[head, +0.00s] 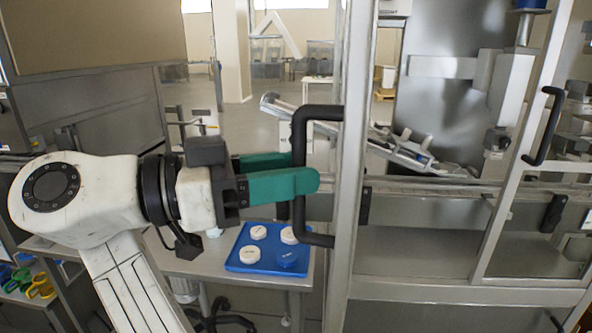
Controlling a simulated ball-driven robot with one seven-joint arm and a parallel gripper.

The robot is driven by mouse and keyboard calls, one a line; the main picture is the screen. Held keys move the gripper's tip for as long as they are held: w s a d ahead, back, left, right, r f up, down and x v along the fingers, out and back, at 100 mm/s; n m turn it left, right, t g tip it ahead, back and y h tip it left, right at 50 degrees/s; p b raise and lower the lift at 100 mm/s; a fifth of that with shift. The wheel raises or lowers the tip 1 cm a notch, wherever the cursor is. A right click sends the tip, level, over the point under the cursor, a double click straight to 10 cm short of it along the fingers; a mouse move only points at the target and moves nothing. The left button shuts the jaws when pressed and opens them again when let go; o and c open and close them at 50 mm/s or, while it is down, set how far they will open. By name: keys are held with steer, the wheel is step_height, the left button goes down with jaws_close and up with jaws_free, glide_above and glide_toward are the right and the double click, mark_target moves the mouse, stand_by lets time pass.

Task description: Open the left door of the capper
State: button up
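The capper's left door has a grey metal frame post (350,180) with a black C-shaped handle (299,140) on its left side. My gripper (300,172) has green fingers at the height of the handle's vertical bar. The near finger passes in front of the bar and hides part of it. The far finger reaches the bar from behind and to the left. The fingers look apart, with the bar between them; contact with the bar cannot be made out. The door's opening angle is hard to tell.
A blue tray (238,262) with several white round lids and a blue one stands on a metal table below my gripper. The capper's right door has its own black handle (545,125). A metal chute (385,145) lies behind the left door. Open floor shows at the back left.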

steer(key=b+v, duration=0.1)
steer(key=v, duration=0.8)
steer(key=shift+a, duration=0.3)
steer(key=shift+s, duration=0.1)
